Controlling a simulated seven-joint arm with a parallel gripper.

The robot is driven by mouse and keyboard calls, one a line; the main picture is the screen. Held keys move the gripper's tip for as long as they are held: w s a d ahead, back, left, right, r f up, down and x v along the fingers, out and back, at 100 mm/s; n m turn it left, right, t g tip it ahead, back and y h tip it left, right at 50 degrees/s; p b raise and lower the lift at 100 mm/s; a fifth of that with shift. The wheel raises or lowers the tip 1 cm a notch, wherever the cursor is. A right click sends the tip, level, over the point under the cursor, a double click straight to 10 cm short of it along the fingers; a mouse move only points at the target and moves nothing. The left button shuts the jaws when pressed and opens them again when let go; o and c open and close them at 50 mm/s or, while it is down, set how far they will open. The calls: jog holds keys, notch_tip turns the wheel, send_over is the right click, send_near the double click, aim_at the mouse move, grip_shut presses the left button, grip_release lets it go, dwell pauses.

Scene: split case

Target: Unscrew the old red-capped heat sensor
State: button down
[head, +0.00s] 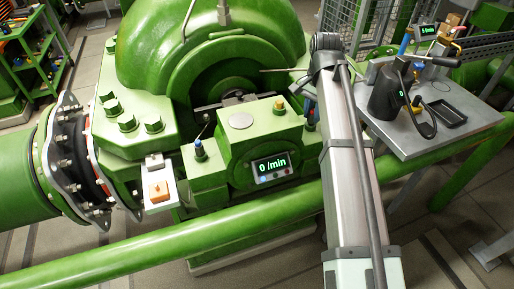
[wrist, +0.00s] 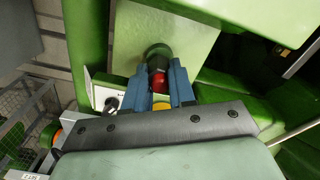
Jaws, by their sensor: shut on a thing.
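In the wrist view, the red cap of the old heat sensor (wrist: 158,80) shows between the two blue fingers of my gripper (wrist: 163,88). The fingers are shut on it from both sides. A dark round part (wrist: 157,55) sits just beyond the cap, against a pale green block. A yellow-orange part shows between the fingers closer to the palm. In the head view, the blue of my gripper (head: 308,90) shows at the right of the green bearing housing (head: 240,150). My arm hides the sensor there. I cannot tell how far the sensor is screwed in.
The housing's display (head: 271,168) reads 0 /min. A grey side table (head: 470,115) at the right holds a black device (head: 388,95), a black tray (head: 446,113) and a rack. A thick green pipe (head: 130,252) crosses the front.

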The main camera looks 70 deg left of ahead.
jog(key=shift+r, duration=0.15)
jog(key=shift+r, duration=1.9)
